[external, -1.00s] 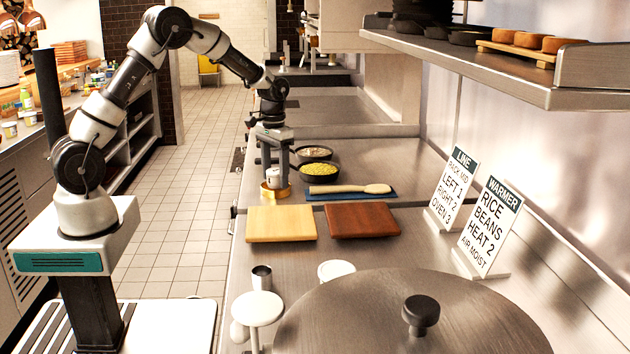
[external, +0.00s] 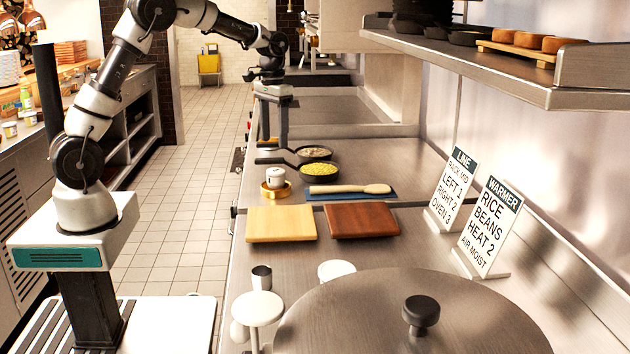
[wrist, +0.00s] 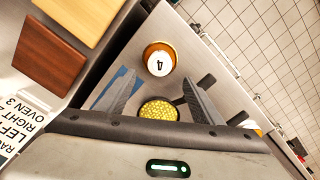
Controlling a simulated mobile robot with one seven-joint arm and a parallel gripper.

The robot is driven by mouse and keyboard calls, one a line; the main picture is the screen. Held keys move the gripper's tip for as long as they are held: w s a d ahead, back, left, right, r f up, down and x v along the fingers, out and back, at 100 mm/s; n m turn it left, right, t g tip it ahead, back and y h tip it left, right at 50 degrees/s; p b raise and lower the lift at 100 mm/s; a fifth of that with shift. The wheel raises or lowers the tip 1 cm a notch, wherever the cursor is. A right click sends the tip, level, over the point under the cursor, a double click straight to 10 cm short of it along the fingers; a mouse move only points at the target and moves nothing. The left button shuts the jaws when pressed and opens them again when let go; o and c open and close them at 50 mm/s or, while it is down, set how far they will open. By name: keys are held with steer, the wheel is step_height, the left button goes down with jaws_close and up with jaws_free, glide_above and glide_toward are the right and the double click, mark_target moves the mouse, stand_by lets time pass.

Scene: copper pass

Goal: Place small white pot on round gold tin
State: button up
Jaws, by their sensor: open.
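The small white pot (external: 275,175) sits upright on the round gold tin (external: 275,191), near the counter's left edge. In the wrist view the pot's white top with a dark "4" mark (wrist: 159,64) shows inside the gold rim of the tin (wrist: 149,50). My gripper (external: 273,138) is open and empty, raised above and behind the pot, apart from it. Its two fingers also show in the wrist view (wrist: 158,92), spread wide with nothing between them touching.
Two dark pans, one with yellow food (external: 317,169), stand right of and behind the tin. A wooden utensil (external: 350,189) lies on a blue cloth (external: 323,196). A light board (external: 281,223) and a dark red board (external: 362,221) lie in front. A shelf (external: 480,70) overhangs the right.

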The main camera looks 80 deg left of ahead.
steer(key=s+d+r+m+t, duration=0.1)
steer(key=s+d+r+m, duration=0.15)
steer(key=d+r, duration=0.45)
steer(key=s+d+r+m+t, duration=0.1)
steer(key=s+d+r+t, duration=0.2)
steer(key=d, duration=0.8)
steer(key=s+d+m+t, duration=0.1)
steer(key=s+d+m, duration=0.2)
steer(key=s+d, duration=1)
steer(key=shift+s+f+t, duration=0.25)
steer(key=shift+f+t, duration=0.05)
steer(key=shift+f, duration=0.1)
